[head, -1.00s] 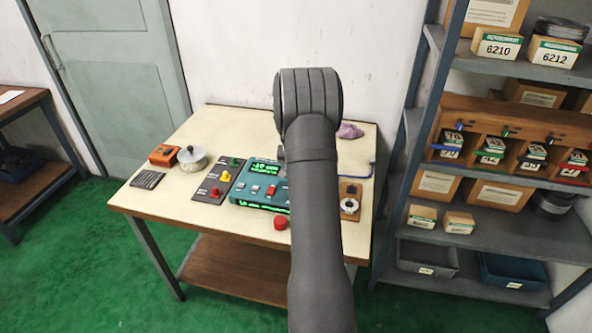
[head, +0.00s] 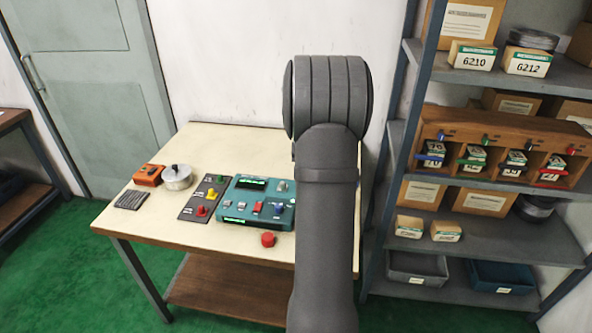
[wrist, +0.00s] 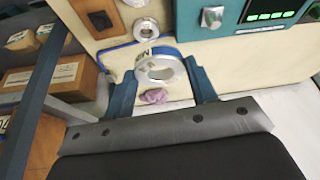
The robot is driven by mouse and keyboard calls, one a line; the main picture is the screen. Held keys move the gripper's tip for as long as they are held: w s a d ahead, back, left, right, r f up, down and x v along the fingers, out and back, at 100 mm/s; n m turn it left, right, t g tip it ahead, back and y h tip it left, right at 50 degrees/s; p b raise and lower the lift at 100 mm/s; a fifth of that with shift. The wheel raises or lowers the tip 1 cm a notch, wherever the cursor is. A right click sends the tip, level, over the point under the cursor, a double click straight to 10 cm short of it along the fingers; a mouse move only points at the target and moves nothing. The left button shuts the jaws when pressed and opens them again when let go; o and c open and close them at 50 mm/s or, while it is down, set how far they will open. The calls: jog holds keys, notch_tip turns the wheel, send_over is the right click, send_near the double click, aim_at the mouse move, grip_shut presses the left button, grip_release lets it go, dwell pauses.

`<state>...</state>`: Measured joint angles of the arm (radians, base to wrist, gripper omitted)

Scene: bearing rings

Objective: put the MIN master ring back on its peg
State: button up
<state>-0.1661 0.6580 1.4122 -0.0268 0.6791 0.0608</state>
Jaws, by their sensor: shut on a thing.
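In the wrist view my gripper (wrist: 160,74) has its two blue fingers closed on a silver ring. The lettering on this ring (wrist: 145,56) is partly readable and looks like MIN. The ring is held above the cream tabletop; its exact height is hard to tell. A brown wooden block (wrist: 97,20) with a dark inset lies beyond, up and to the left. A second, smaller silver round piece (wrist: 146,28) sits beside it, apart from the held ring. I cannot make out an empty peg. In the head view my arm hides the gripper, ring and block.
A teal device (head: 255,203) with lit displays stands on the table (head: 215,145). Shelves (head: 480,185) stand right of the table.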

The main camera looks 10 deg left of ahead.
jog(key=d+f, duration=0.2)
jog(key=d, duration=0.1)
jog(key=w+d+f, duration=0.1)
jog(key=d+f, duration=0.1)
jog(key=d, duration=0.2)
jog(key=d+f, duration=0.2)
jog(key=d, duration=0.1)
jog(key=shift+w+d, duration=0.15)
jog(key=shift+w, duration=0.25)
jog(key=shift+f, duration=1.95)
jog(key=shift+f, duration=0.25)
jog(key=shift+f, duration=0.6)
jog(key=shift+f, duration=0.9)
jog(key=o, duration=1.3)
jog(key=shift+r, duration=0.1)
